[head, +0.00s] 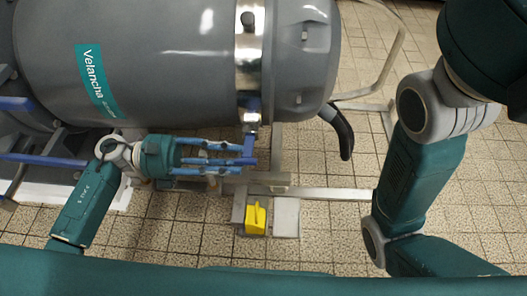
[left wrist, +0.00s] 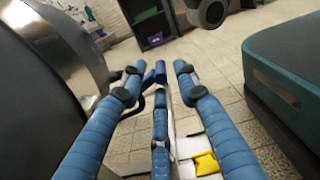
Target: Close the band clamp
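The band clamp (head: 249,70) is a shiny metal band around the right part of a grey drum (head: 160,60) in the head view. A blue part, which looks like its lever (head: 250,146), hangs at the band's lower end. My left gripper (head: 238,155) points right below the drum, its blue fingers spread and its tips at the lever. In the left wrist view the fingers of my left gripper (left wrist: 157,70) stand apart. A short blue piece shows between or just beyond the tips; contact cannot be told. My right arm is at the right, its gripper out of view.
A curved black handle (head: 339,131) sticks out at the drum's lower right. A yellow object (head: 255,217) sits on a grey base below the left gripper. Metal frame bars (head: 330,194) run over the tiled floor. A dark cabinet (left wrist: 150,25) stands farther off.

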